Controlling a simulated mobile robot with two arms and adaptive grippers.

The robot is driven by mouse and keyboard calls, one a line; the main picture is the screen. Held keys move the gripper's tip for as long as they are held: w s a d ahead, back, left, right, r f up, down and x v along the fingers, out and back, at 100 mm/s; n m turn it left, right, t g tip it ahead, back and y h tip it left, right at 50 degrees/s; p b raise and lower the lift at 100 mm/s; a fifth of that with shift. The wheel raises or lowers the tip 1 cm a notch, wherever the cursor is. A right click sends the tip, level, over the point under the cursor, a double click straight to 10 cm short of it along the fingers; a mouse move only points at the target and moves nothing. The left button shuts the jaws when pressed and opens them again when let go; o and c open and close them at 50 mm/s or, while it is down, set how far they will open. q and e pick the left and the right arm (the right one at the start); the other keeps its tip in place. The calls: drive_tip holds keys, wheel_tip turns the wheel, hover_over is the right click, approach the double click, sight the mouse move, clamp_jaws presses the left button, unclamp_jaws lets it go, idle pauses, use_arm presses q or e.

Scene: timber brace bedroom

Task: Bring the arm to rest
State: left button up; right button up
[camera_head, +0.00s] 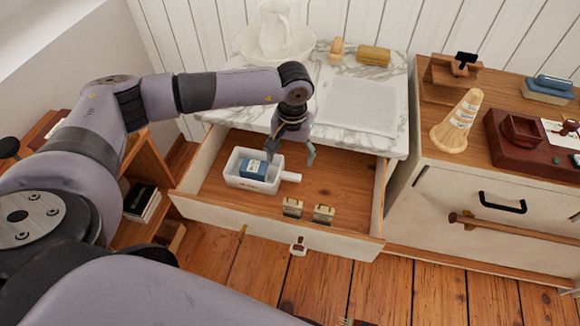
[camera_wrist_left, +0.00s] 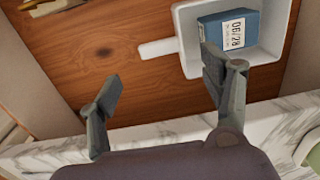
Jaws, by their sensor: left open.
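My left arm comes in from the left in the head view, and its gripper (camera_head: 290,155) points down over the open drawer (camera_head: 335,190). The gripper is open with nothing between its fingers. In the left wrist view the two fingers (camera_wrist_left: 165,100) stand wide apart above the drawer's wooden floor. A white handled tray (camera_head: 239,180) sits in the drawer beside the gripper, with a blue box (camera_head: 254,168) lying in it. The tray (camera_wrist_left: 268,50) and the labelled box (camera_wrist_left: 230,32) also show in the left wrist view. My right gripper is not in view.
Two small metal-and-wood pieces (camera_head: 307,211) lie in the drawer's front. The marble top (camera_head: 390,75) behind holds a white basin with a jug (camera_head: 275,38), a brush and a yellow block. A wooden-topped cabinet (camera_head: 440,175) stands right. A shelf with books (camera_head: 141,201) stands left.

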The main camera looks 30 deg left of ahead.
use_arm(q)
drive_tip(key=shift+r, duration=0.95)
drive_tip(key=shift+r, duration=0.1)
